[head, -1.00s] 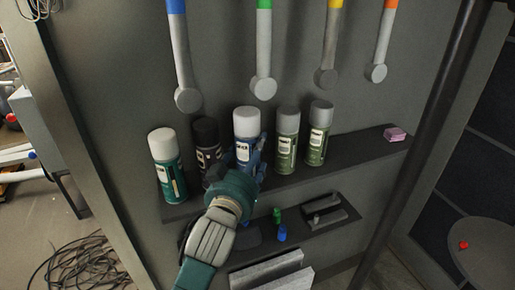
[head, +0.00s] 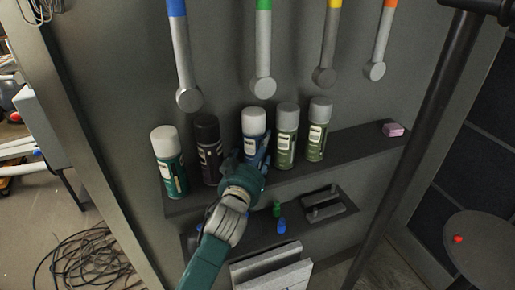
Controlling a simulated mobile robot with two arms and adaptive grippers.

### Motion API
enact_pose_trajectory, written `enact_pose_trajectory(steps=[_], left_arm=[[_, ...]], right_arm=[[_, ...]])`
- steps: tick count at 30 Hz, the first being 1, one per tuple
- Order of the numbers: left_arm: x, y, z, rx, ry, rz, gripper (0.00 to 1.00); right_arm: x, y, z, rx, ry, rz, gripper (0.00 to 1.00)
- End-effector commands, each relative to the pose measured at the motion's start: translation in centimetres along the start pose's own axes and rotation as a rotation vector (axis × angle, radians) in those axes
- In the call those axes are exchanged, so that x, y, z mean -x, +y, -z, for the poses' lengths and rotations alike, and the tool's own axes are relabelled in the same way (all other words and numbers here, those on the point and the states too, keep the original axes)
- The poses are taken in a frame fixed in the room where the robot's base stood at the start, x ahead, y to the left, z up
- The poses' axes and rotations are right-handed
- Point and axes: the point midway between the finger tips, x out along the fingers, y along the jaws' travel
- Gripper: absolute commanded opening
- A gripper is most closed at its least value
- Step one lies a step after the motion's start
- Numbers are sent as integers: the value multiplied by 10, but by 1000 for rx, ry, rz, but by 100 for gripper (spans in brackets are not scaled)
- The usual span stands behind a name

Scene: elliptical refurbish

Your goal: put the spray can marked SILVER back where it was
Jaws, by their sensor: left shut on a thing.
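A blue spray can (head: 253,146) with a pale cap stands upright in the row on the upper shelf (head: 340,150), between a black can (head: 209,155) and a green can (head: 286,150). My left gripper (head: 254,166) is shut on the blue can's lower body, from the front. Its hand hides the can's base, so I cannot tell whether it touches the shelf. The can's label is too small to read, so I cannot confirm SILVER. My right gripper is not in view.
A teal can (head: 169,163) stands at the row's left, another green can (head: 318,140) at its right. A pink block (head: 393,129) lies at the shelf's right end, with free shelf before it. Hammer-like tools (head: 263,85) hang above. A dark pole (head: 425,125) rises at right.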

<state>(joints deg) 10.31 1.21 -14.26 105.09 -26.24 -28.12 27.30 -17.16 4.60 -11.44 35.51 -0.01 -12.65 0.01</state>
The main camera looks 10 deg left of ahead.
Motion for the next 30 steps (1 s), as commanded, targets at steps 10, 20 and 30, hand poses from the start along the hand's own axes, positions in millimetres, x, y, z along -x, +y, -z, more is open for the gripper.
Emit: enact_pose_trajectory(steps=[10, 20, 30], left_arm=[[0, 0, -2, 0, -1, 0, 89], [23, 0, -2, 1, -1, 0, 89], [94, 0, -2, 2, -2, 0, 89]], right_arm=[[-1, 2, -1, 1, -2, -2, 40], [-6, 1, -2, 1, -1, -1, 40], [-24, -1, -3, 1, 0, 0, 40]])
